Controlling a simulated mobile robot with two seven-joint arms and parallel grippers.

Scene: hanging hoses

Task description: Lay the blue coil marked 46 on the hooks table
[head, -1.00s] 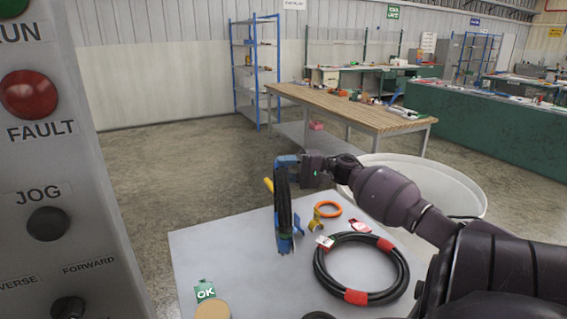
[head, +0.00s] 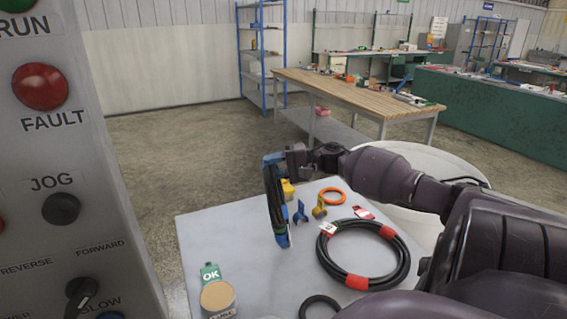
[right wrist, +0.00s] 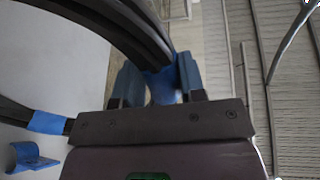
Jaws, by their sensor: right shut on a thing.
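The blue coil (head: 274,208) is a black hose ring with blue bands, seen nearly edge-on and hanging upright over the grey table (head: 262,275). I cannot read its number. My right gripper (head: 277,159) is shut on its upper blue band. In the right wrist view, the gripper's fingers (right wrist: 158,85) grip the blue band (right wrist: 158,80), and the black hose (right wrist: 105,28) curves away to the left. I cannot tell whether the coil's lower end touches the table. My left gripper is not in view.
A red-banded black coil (head: 328,272) lies at the table's right. A blue hook (head: 300,212), yellow hook (head: 319,208) and orange ring (head: 333,190) are behind. A can (head: 217,299), OK tag (head: 210,272) and small black ring (head: 320,304) are in front. A control panel (head: 75,150) stands left.

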